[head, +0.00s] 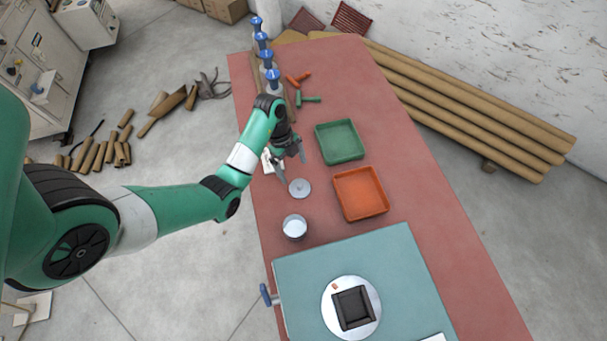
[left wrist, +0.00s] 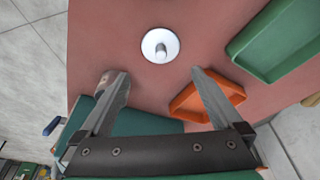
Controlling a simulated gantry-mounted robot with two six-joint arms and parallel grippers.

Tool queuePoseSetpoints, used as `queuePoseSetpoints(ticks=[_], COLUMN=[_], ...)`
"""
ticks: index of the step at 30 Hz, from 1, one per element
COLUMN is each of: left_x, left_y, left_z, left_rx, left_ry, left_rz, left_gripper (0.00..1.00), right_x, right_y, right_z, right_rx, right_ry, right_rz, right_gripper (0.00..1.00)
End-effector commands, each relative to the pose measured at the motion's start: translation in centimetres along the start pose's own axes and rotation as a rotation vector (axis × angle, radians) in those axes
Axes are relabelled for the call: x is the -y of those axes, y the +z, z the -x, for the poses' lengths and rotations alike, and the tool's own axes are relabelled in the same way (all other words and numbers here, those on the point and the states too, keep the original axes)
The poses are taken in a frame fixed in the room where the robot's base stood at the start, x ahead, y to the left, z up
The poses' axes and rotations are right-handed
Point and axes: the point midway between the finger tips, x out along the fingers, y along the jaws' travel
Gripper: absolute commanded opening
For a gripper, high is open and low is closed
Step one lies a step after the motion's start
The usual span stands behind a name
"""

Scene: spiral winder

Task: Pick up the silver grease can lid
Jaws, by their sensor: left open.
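The silver grease can lid (head: 300,188) is a round disc with a small knob, lying flat on the red tabletop. It also shows in the left wrist view (left wrist: 160,46), knob upward, ahead of the fingertips and roughly centred between them. My left gripper (head: 292,167) is open and empty above the table near the lid, not touching it. In the left wrist view its two fingers (left wrist: 157,76) are spread wide. An open can (head: 295,228) with a pale inside stands nearer the teal mat. My right gripper is not in view.
A green tray (head: 340,142) and an orange tray (head: 362,194) lie right of the lid. Blue-topped bottles (head: 272,80) line the far left edge. A teal mat (head: 400,260) holds a white disc with a dark square piece (head: 353,308).

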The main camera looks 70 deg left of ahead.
Motion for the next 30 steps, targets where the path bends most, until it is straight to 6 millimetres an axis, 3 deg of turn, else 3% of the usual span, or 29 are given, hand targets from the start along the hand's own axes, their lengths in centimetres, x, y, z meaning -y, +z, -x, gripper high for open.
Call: queuePoseSetpoints(ticks=[1,6,14,23,30], left_x=[0.0,0.0,0.1,0.1,0.2], left_y=[0.2,0.1,0.0,0.2,0.2], left_z=[-1.8,-4.6,-5.5,-10.2,-10.2], left_rx=[-0.001,-0.001,-0.001,-0.002,-0.002], left_ry=[0.0,0.0,-0.002,-0.001,-0.004], left_rz=[-0.002,-0.003,-0.004,-0.005,-0.004], left_gripper=[1.0,1.0,1.0,1.0,1.0], right_x=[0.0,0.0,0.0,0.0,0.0], right_y=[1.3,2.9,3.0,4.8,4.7], right_z=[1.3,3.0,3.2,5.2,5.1], right_rx=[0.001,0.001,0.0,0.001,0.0], right_ry=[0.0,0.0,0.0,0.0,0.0], right_rz=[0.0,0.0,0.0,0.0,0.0], right_gripper=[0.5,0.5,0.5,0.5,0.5])
